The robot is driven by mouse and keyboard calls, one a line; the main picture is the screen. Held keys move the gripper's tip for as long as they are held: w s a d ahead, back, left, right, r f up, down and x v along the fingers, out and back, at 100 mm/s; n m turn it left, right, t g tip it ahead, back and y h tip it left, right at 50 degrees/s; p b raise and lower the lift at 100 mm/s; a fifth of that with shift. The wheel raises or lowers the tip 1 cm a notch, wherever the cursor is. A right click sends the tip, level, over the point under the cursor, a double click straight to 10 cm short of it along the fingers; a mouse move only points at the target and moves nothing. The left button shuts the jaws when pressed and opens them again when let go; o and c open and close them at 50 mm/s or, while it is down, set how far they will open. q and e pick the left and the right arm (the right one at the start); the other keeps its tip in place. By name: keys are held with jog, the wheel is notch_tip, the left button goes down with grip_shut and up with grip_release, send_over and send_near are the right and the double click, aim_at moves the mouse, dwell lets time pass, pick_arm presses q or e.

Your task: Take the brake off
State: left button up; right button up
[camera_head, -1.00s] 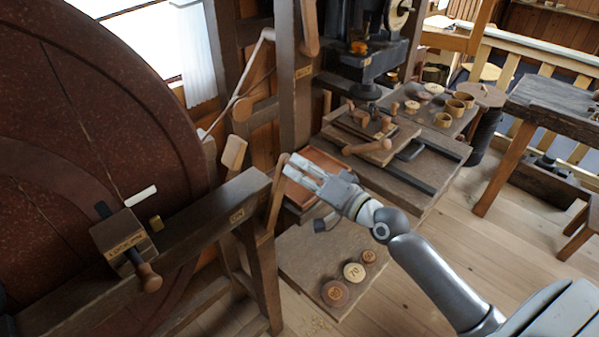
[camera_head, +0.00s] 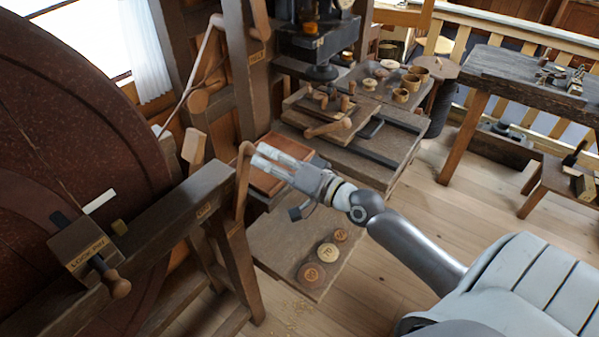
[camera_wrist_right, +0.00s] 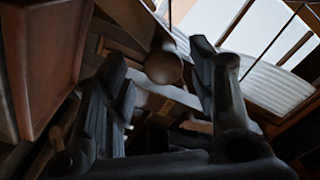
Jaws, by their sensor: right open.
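A curved wooden lever (camera_head: 241,190) stands upright at the end of the dark beam (camera_head: 150,232), by a small label that seems to read "ON" (camera_head: 204,211). I take it for the brake lever. My right gripper (camera_head: 259,158) is open, its fingertips just right of the lever's upper end in the head view; I cannot tell whether they touch. In the right wrist view the two fingers (camera_wrist_right: 160,100) are apart, with a rounded wooden end (camera_wrist_right: 163,67) showing beyond and between them. My left gripper is not in view.
A big reddish-brown wheel (camera_head: 70,130) fills the left. A block labelled "LOCK PIN" (camera_head: 83,250) sits on the beam. A low board (camera_head: 275,232) carries round numbered discs. A bench (camera_head: 370,150) with a press stands behind.

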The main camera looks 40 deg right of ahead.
jog(key=v, duration=1)
jog(key=shift+r, duration=0.1)
dwell(0.5)
